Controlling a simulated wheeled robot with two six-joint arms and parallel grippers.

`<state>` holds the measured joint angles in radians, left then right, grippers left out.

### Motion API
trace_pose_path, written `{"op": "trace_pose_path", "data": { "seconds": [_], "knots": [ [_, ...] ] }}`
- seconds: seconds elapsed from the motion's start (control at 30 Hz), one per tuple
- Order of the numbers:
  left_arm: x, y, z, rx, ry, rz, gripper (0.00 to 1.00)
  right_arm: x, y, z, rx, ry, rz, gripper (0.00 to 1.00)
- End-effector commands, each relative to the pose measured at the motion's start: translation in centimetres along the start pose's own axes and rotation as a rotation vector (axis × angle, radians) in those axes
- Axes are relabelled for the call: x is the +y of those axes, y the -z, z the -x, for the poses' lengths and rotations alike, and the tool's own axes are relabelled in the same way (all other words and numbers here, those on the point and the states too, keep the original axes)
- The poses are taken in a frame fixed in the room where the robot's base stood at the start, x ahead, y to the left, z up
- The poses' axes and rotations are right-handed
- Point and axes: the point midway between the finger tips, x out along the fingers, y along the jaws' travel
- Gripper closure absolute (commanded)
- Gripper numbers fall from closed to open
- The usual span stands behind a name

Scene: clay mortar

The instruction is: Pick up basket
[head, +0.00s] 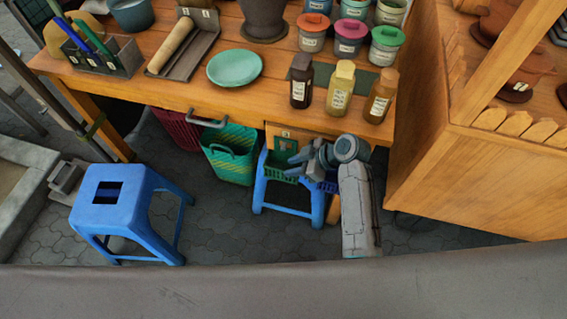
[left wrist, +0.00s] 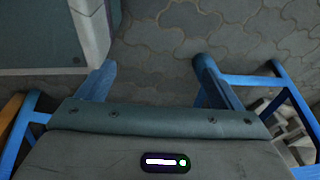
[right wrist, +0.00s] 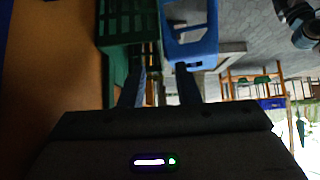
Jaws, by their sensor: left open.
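Several baskets are under the table. A green basket (head: 230,155) with a handle stands on the floor, and a dark red basket (head: 180,128) is left of it, partly hidden. A green slatted crate (right wrist: 128,25) is just beyond the left finger there. My left gripper (left wrist: 155,82) is open and empty above paving, and is hidden in the head view.
A blue stool (head: 115,187) stands at the left front. The wooden table (head: 185,88) above holds bottles (head: 340,90), jars and a plate (head: 234,68). A wooden cabinet (head: 450,175) blocks the right. Paving between the stool and baskets is clear.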

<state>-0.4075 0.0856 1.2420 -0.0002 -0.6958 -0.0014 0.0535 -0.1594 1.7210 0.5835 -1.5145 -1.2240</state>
Motion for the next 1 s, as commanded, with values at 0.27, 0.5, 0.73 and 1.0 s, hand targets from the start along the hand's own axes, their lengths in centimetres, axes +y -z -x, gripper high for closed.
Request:
{"op": "trace_pose_path", "data": {
  "seconds": [0.27,0.5,0.73,1.0],
  "knots": [
    [0.0,-0.9,-0.6,-0.004,0.0,0.001,0.13,-0.2,0.0,-3.5,0.001,0.001,-0.001,0.71],
    [0.0,-0.9,-0.7,-0.004,0.0,0.001,0.13,-0.2,0.0,-3.6,0.0,-0.001,0.0,0.71],
    [0.0,-0.9,-0.7,-0.004,0.0,0.001,0.13,-0.2,-0.1,-3.6,0.0,-0.001,-0.001,1.0],
    [0.0,-0.8,-0.6,-0.004,0.0,0.001,0.13,-0.2,0.0,-3.6,0.0,-0.001,-0.001,1.0]
  ]
}}
